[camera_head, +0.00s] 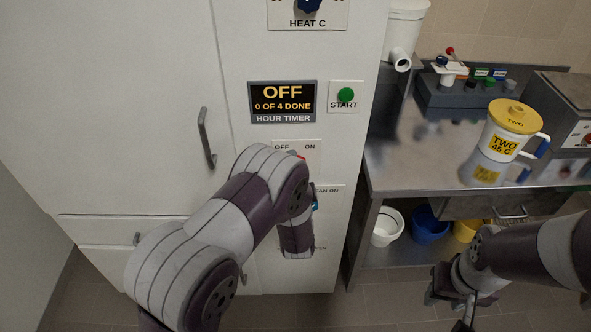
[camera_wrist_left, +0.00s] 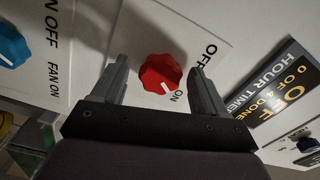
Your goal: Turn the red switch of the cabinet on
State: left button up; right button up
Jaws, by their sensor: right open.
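The red switch (camera_wrist_left: 160,73) is a round knob on the white cabinet front, with OFF and ON labels beside it. Its white mark faces the ON label in the left wrist view. In the head view only a sliver of red (camera_head: 302,157) shows past my left arm. My left gripper (camera_wrist_left: 162,88) is open, with one finger on each side of the knob. I cannot tell if the fingers touch it. In the head view my own arm hides this gripper. My right gripper (camera_head: 460,300) is open and low at the right, away from the cabinet (camera_head: 150,90).
The hour timer display (camera_head: 283,102) reads OFF, 0 OF 4 DONE, beside a green START button (camera_head: 346,95). A blue knob (camera_wrist_left: 12,48) sits near the red one. A steel bench (camera_head: 400,160) holds a yellow-lidded jug (camera_head: 508,130), with buckets (camera_head: 430,226) below.

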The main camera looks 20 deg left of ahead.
pick_arm(q)
jog(key=v, duration=1.2)
jog(key=shift+s+b, duration=0.35)
jog(key=shift+b, duration=0.1)
jog(key=shift+d, duration=0.1)
